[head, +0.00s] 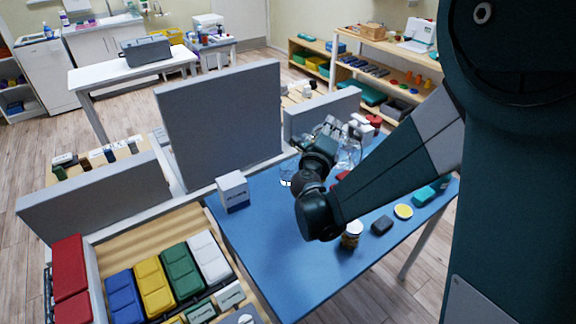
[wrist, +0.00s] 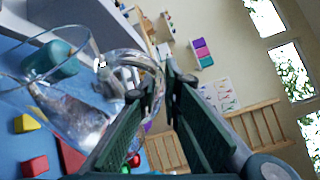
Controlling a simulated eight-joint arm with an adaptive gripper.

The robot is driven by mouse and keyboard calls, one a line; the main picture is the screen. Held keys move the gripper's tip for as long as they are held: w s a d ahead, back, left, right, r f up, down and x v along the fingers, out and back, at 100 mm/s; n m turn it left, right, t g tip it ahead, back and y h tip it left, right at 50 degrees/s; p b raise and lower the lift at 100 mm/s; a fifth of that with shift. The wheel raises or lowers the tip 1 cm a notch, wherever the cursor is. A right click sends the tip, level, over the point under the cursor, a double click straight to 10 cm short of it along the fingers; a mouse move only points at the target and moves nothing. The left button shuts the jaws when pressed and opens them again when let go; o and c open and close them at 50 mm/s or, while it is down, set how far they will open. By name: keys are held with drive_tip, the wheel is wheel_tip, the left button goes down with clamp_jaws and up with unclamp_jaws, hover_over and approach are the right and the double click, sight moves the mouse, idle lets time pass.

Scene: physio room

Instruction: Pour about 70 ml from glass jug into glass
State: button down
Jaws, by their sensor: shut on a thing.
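The clear glass jug (head: 349,158) is above the blue table in the head view, partly hidden by my arm. In the wrist view the jug (wrist: 72,112) is at the left, with its clear wall close to my fingers. My gripper (head: 332,130) is at the jug's upper part. In the wrist view my gripper (wrist: 163,88) is shut on the jug, apparently by its handle. The clear glass (head: 287,176) stands on the table to the left of my gripper, hard to make out. How much liquid either holds I cannot tell.
A white box (head: 233,191) stands at the table's left edge. A small jar (head: 351,235), a dark block (head: 382,225), a yellow disc (head: 403,211) and a teal item (head: 424,196) lie near the front. A grey partition (head: 220,125) rises behind the table.

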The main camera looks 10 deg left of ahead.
drive_tip(key=shift+w+d+f+m, duration=0.1)
drive_tip(key=shift+d+f+m, duration=0.15)
drive_tip(key=shift+d, duration=0.25)
drive_tip(key=shift+w+d+f+m, duration=0.1)
drive_tip(key=shift+d+f+m, duration=0.1)
drive_tip(key=shift+d, duration=0.25)
drive_tip(key=shift+d+f+m, duration=0.2)
drive_tip(key=shift+f+m, duration=0.05)
drive_tip(key=shift+f, duration=0.1)
drive_tip(key=shift+d+g, duration=0.1)
drive_tip(key=shift+g, duration=0.2)
drive_tip(key=shift+w+d+f+m, duration=0.15)
drive_tip(key=shift+d+f+m, duration=0.2)
drive_tip(key=shift+f, duration=0.15)
idle(1.1)
